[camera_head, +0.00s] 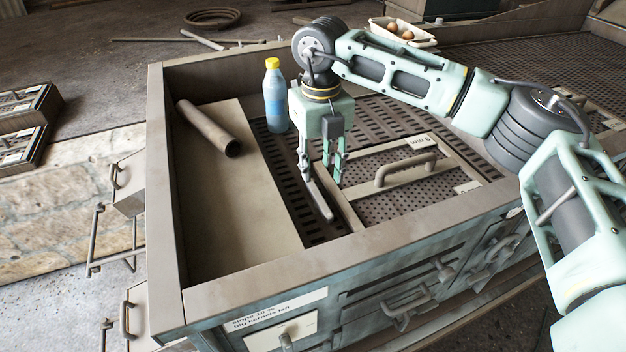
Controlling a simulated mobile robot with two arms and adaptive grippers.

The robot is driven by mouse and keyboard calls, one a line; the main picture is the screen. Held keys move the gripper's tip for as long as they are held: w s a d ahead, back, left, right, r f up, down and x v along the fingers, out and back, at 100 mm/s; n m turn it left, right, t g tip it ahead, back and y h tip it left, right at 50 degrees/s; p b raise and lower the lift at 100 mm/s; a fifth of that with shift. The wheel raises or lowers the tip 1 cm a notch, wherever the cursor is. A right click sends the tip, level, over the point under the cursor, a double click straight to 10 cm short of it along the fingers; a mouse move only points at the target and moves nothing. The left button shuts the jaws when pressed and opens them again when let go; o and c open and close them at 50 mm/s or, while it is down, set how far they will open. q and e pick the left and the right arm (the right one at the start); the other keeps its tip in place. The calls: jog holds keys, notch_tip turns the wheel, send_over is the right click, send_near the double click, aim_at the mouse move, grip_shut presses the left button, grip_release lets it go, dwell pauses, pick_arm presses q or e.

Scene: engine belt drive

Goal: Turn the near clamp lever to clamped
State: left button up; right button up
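My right gripper (321,178) points down over the left edge of the framed screen (355,212), inside the box. Its two fingers are apart, with nothing visible between them. A dark, narrow bar (321,203), which looks like the near clamp lever, lies beside the screen frame's left edge. It runs from under the fingers toward the box's front wall. I cannot tell whether the gripper touches it, and its far end is hidden by the fingers. No other clamp lever shows clearly. My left gripper is not in view.
The screen frame carries a raised handle (405,168) to the right of the gripper. A blue bottle with a yellow cap (274,98) stands behind and left. A brown pipe (208,128) lies on the pale panel (235,190). The box's front rim (370,243) is close by.

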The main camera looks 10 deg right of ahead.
aim_at(319, 196)
notch_tip(319, 196, down, 2)
jog(key=shift+f+p, duration=0.1)
jog(key=shift+p, duration=0.4)
notch_tip(319, 196, down, 5)
jog(key=shift+r+p, duration=0.15)
jog(key=shift+p, duration=0.65)
jog(key=shift+w+f, duration=0.1)
jog(key=shift+f, duration=0.45)
jog(key=c, duration=0.4)
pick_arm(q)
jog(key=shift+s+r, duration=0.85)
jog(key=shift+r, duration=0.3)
pick_arm(e)
grip_shut()
